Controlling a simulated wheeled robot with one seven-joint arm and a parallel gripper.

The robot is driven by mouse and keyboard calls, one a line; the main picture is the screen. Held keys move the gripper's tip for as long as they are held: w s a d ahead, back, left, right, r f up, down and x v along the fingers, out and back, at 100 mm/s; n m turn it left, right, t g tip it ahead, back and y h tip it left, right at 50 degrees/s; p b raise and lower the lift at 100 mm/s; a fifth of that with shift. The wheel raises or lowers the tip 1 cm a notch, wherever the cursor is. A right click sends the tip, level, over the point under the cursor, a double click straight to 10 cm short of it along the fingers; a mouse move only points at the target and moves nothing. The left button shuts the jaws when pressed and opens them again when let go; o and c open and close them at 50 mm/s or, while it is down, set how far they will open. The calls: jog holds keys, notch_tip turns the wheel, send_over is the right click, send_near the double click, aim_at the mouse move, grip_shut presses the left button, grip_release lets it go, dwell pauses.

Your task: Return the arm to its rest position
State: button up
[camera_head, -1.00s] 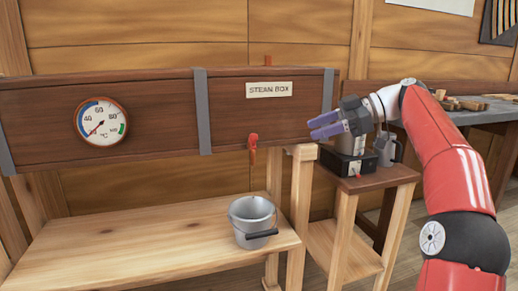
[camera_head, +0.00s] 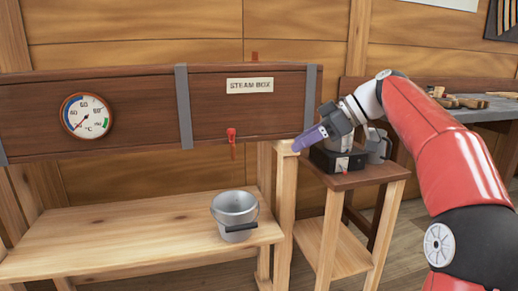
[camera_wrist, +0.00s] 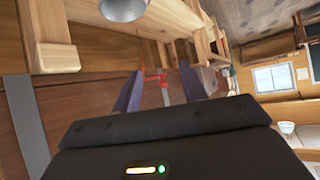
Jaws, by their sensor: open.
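My red arm (camera_head: 430,135) reaches in from the right in the head view. My gripper (camera_head: 298,146) has purple fingers that point left and slightly down. It is beside the right end of the steam box (camera_head: 130,105), in front of the small stand. In the wrist view the two fingers of my gripper (camera_wrist: 158,92) are apart with nothing held between them. A red valve handle (camera_head: 231,136) hangs below the steam box, left of the fingers. It shows beyond the fingers in the wrist view (camera_wrist: 153,80).
A metal bucket (camera_head: 235,212) stands on the low wooden bench (camera_head: 120,228). A small side stand (camera_head: 365,178) holds a dark appliance (camera_head: 335,160) and a grey jug (camera_head: 378,146), close to my gripper. A workbench (camera_head: 490,112) with wooden pieces is at the right.

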jog(key=s+a+f+m+t+h, duration=0.1)
jog(key=s+a+f+m+h, duration=0.2)
jog(key=s+f+m+h, duration=0.65)
jog(key=s+d+f+m+t, duration=0.1)
jog(key=s+d+f+m, duration=0.1)
jog(key=s+d+f, duration=0.2)
jog(key=s+d+f+m+t+h, duration=0.1)
jog(key=s+d+f+m, duration=0.2)
jog(key=s+f, duration=0.7)
jog(key=s+d, duration=0.1)
jog(key=s, duration=0.5)
jog(key=shift+s, duration=0.2)
